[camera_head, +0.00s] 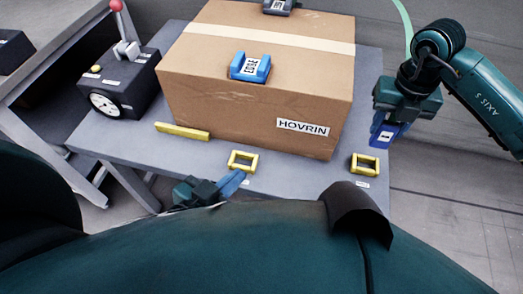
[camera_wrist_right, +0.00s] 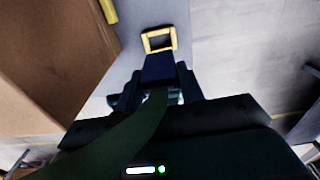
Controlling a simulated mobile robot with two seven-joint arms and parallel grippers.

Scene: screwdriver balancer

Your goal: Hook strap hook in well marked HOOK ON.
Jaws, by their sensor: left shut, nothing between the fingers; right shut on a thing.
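My right gripper (camera_head: 392,115) is shut on a dark blue hook (camera_head: 381,136) with a white label, held in the air to the right of the box. In the right wrist view the blue hook (camera_wrist_right: 158,68) sits between the fingers, and a green strap (camera_wrist_right: 125,138) runs back from it. A yellow square-framed well (camera_head: 364,172) is on the table's right front corner, below and left of the hook. It also shows just beyond the hook in the wrist view (camera_wrist_right: 173,41). Another yellow-framed well (camera_head: 243,170) is at front centre. Their labels are unreadable. My left gripper (camera_head: 236,182) is shut and empty near the front edge.
A large cardboard box (camera_head: 235,98) marked HOVRIN fills the table (camera_head: 115,145). A blue edge protector (camera_head: 250,67) sits on its top. A yellow bar (camera_head: 182,132) lies in front. A dark device (camera_head: 120,88) with a dial and red-knobbed lever stands at left.

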